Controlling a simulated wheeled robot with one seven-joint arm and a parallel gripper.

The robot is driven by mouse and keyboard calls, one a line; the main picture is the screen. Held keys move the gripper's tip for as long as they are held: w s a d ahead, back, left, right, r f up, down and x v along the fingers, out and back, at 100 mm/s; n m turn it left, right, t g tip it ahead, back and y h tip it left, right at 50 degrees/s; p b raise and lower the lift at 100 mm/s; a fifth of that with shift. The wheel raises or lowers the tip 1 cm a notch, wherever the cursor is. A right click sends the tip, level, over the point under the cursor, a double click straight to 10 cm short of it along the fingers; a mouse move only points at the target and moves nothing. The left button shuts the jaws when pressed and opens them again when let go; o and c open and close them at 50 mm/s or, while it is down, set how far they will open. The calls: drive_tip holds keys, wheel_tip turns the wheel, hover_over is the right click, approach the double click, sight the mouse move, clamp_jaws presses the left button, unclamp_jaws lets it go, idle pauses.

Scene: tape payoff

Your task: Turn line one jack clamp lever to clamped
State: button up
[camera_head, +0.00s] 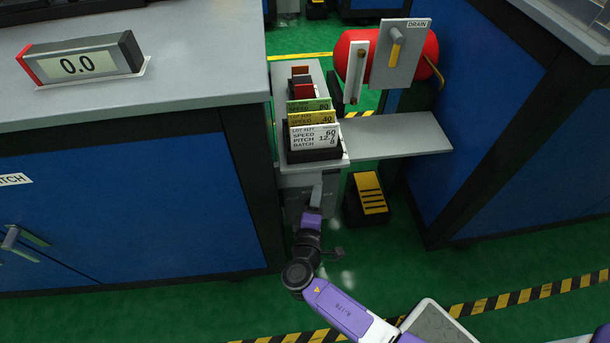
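No lever marked as the line one jack clamp can be made out. My purple and black arm reaches up from the bottom of the head view. My gripper (316,190) is at its far end, in front of a grey box (292,190) below the card shelf. The finger area is small and grey against grey, so whether it is open or shut, or touching anything, cannot be told. Lettering on the box is partly hidden by my arm.
A card rack (314,135) stands on a grey shelf (395,137). Behind it is a red tank (420,58) with a panel marked DRAIN (398,65) and a yellow-tipped lever (395,45). A black and yellow pedal-like block (369,195) lies right of my gripper. Blue cabinets flank both sides.

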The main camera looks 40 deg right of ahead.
sight(330, 174)
drive_tip(key=shift+w+d+r+m+g+h+b, duration=0.1)
drive_tip(key=shift+w+d+r+h+b, duration=0.25)
drive_tip(key=shift+d, duration=0.9)
drive_tip(key=shift+w+d+r+m+g+h+b, duration=0.1)
drive_tip(key=shift+w+d+r+h+b, duration=0.25)
drive_tip(key=shift+d, duration=0.9)
drive_tip(key=shift+w+d+r+m+g+h+b, duration=0.15)
drive_tip(key=shift+w+d+h, duration=0.25)
drive_tip(key=shift+d, duration=0.85)
drive_tip(key=shift+w, duration=0.1)
clamp_jaws()
